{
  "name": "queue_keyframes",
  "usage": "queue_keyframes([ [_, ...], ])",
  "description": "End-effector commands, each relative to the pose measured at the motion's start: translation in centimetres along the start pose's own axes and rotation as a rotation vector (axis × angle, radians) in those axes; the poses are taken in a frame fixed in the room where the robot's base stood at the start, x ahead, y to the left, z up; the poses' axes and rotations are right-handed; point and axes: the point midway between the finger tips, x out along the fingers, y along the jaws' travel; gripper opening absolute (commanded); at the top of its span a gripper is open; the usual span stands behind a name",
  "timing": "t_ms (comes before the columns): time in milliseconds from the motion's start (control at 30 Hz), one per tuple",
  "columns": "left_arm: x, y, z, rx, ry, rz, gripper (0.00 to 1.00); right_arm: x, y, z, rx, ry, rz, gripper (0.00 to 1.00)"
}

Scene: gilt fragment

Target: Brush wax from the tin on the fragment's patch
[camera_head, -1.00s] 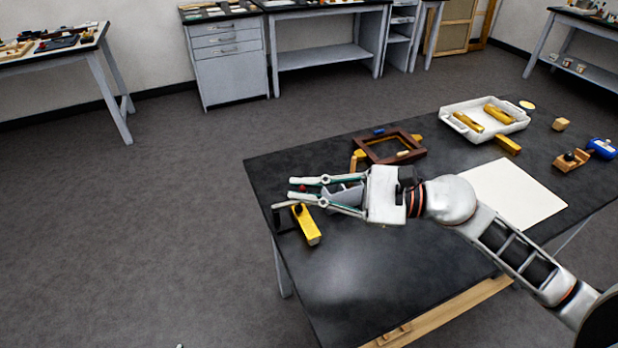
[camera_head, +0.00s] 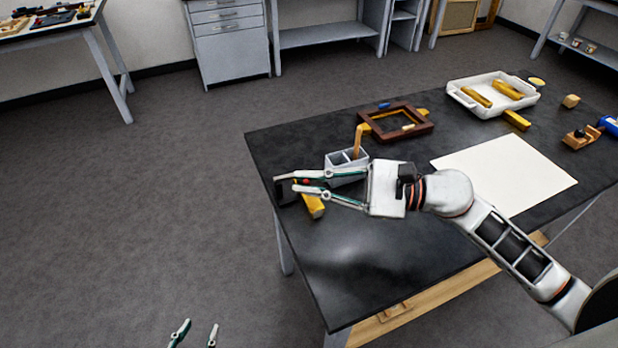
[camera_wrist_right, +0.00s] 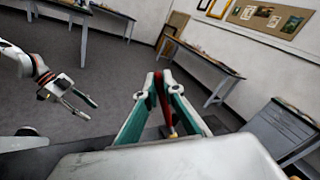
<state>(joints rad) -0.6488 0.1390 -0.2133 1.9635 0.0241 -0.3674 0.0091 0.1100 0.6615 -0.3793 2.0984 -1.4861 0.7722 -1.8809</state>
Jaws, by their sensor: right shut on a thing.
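My right gripper (camera_head: 298,182) reaches over the left end of the black table, shut on a slim red thing, probably a brush. The red thing (camera_wrist_right: 162,98) shows between its fingers in the right wrist view. My left gripper (camera_head: 195,335) is open and empty, low at the bottom edge, off the table; it also shows at the left of the wrist view (camera_wrist_right: 75,98). A brown frame (camera_head: 372,127) with gold parts lies at the back; I cannot tell whether it is the fragment. A small round yellow thing (camera_head: 537,81) at the far end may be the tin.
A grey two-compartment holder (camera_head: 335,160) with a tan upright piece stands behind my right gripper. A yellow-and-black tool (camera_head: 314,207) lies beneath it. A white tray (camera_head: 462,97) holds yellow pieces. A pale sheet (camera_head: 510,172) lies mid-table. The front left tabletop is clear.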

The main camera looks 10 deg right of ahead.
Motion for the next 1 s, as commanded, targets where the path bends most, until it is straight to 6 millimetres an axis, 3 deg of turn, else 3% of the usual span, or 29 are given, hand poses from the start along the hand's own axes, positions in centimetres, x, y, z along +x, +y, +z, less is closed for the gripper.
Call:
queue_keyframes([
  [1000, 0.39, 0.02, 0.78, 0.001, -0.005, 0.000, 0.40, 0.01, 0.33, -0.49, -0.001, 0.000, 0.000, 0.00],
])
